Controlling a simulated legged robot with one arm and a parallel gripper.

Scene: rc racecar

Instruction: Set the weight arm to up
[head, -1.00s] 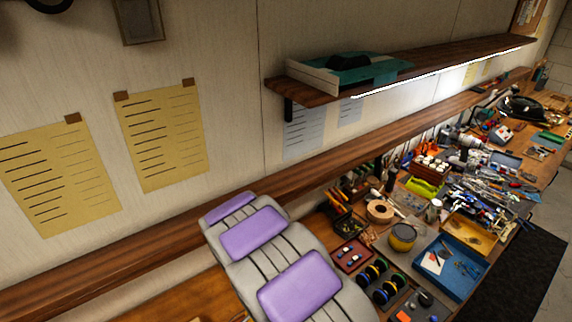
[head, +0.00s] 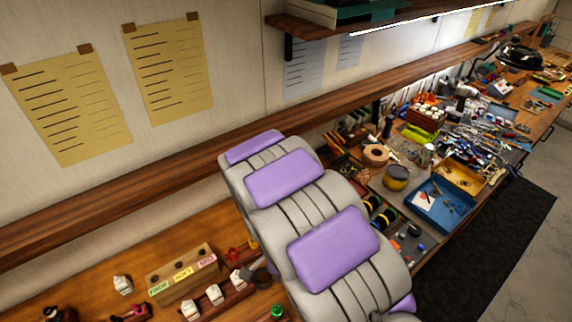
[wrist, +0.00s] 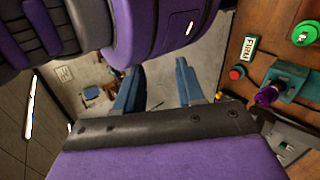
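I cannot pick out the weight arm for certain in either view. In the wrist view my gripper (wrist: 157,78) has its two blue fingers spread apart with nothing between them. To its right a wooden panel (wrist: 246,88) carries a teal block with a purple knob (wrist: 267,96), a red button (wrist: 237,72) and a green button (wrist: 304,33). A label (wrist: 249,47) is on the panel. In the head view my grey and purple arm hides my gripper. Left of the arm, a wooden block with coloured labels (head: 183,273) and white switches (head: 215,295) sit on the bench.
A red part (head: 233,254) and a green knob (head: 278,311) are close to my arm. A crowded bench with a blue tray (head: 443,205) and many tools stretches to the right. A wooden ledge (head: 120,205) runs along the wall.

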